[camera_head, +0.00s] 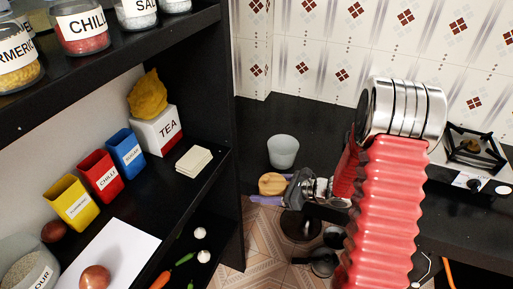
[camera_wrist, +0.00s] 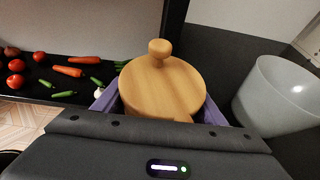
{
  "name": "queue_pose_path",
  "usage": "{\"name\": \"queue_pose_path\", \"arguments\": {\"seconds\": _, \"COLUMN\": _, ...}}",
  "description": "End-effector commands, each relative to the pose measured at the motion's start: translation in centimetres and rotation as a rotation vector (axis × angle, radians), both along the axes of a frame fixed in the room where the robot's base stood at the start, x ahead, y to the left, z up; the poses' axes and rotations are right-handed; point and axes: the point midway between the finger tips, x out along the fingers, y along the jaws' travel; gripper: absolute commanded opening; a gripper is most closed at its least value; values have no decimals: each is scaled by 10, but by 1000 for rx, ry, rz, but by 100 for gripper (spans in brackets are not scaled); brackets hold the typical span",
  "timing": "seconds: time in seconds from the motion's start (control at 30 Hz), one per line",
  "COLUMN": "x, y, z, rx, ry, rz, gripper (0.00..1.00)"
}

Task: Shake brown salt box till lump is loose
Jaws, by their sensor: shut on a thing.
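The brown salt box (camera_wrist: 162,88) is a round, light-wood pot with a knobbed lid. In the wrist view it sits between the purple fingers of my gripper (camera_wrist: 158,108), which is shut on it. The lid looks in place, so the inside and any lump are hidden. In the head view the brown box (camera_head: 272,183) shows small at the end of my arm, with my gripper (camera_head: 268,198) around it. It appears held up over the gap between the shelf and the black counter.
A translucent white bowl (camera_head: 283,151) stands on the black counter (camera_head: 300,118), close right of the box. The shelf (camera_head: 150,205) at left holds coloured spice boxes and a white tea box (camera_head: 158,131). A burner (camera_head: 470,147) is at right. Vegetables lie on a lower shelf.

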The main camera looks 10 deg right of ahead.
Motion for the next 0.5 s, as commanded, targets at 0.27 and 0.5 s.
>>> {"name": "queue_pose_path", "arguments": {"seconds": 0.27, "x": 0, "y": 0, "z": 1, "rx": 0, "ry": -1, "rz": 0, "gripper": 32}}
{"name": "queue_pose_path", "arguments": {"seconds": 0.5, "x": 1, "y": 0, "z": 15, "rx": -1, "ry": -5, "rz": 0, "gripper": 32}}
